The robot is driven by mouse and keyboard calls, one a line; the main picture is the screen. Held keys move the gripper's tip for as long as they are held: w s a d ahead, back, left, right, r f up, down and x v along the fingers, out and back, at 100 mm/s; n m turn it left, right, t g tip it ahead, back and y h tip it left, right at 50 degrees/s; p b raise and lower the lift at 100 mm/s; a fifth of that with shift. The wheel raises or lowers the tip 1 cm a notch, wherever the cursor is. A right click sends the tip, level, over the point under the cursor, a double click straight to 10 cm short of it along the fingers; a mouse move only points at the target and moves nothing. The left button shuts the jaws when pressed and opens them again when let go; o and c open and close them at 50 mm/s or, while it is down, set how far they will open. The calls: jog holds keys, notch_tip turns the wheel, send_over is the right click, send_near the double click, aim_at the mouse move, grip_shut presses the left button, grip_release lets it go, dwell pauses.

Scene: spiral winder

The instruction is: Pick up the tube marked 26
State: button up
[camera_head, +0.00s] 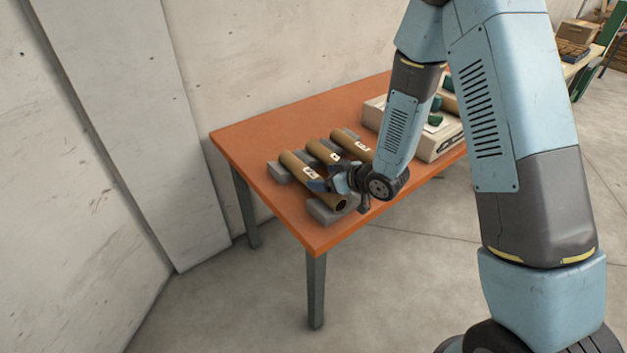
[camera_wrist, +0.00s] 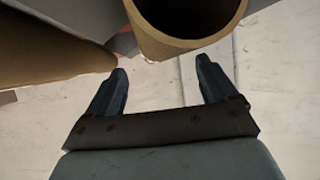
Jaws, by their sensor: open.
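Three brown cardboard tubes lie side by side on grey blocks on the orange table: a left tube (camera_head: 291,160), a middle tube (camera_head: 316,149) and a right tube (camera_head: 340,138). Each has a white label with a dark mark; I cannot read which is 26. My gripper (camera_head: 328,184) is open near the front end of the left tube and hides part of the tubes. In the wrist view my fingers (camera_wrist: 163,78) are apart and empty. A tube's open end (camera_wrist: 160,42) is just beyond the fingertips, between them. Another tube (camera_wrist: 50,62) is at the left.
The grey front block (camera_head: 322,212) supports the left tube near the table's (camera_head: 240,150) front edge. A pale box (camera_head: 442,146) with green items stands to the right, behind my arm. A concrete wall (camera_head: 260,60) is behind the table.

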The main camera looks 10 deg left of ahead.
aim_at(316, 176)
jog(key=shift+x, duration=2.4)
jog(key=shift+d, duration=0.1)
jog(key=shift+c, duration=0.5)
jog(key=c, duration=1)
jog(key=shift+c, duration=0.2)
